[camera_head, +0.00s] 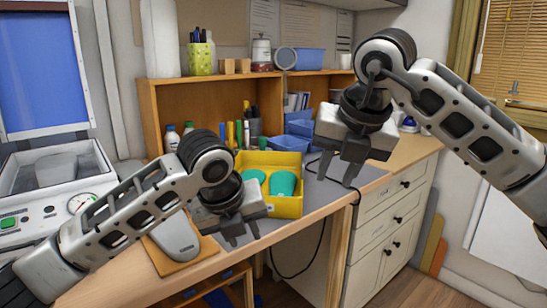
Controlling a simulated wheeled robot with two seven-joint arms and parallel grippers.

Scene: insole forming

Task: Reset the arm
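My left gripper (241,236) hangs above the workbench near its front edge. Its two fingers point down and stand apart with nothing between them. My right gripper (337,174) is raised higher, over the right end of the bench. Its two fingers also point down, apart and empty. A yellow bin (288,207) sits behind and to the right of my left gripper. Two teal insole-like pieces lie in it, the right one (283,184) clearer than the left one (254,177). My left wrist hides part of the bin's left side.
A grey rounded form (176,238) rests on a wooden board (181,264) left of my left gripper. A machine with a gauge and green button (52,198) stands at the left. A wooden shelf (150,120) lines the back. White drawers (383,230) stand at right.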

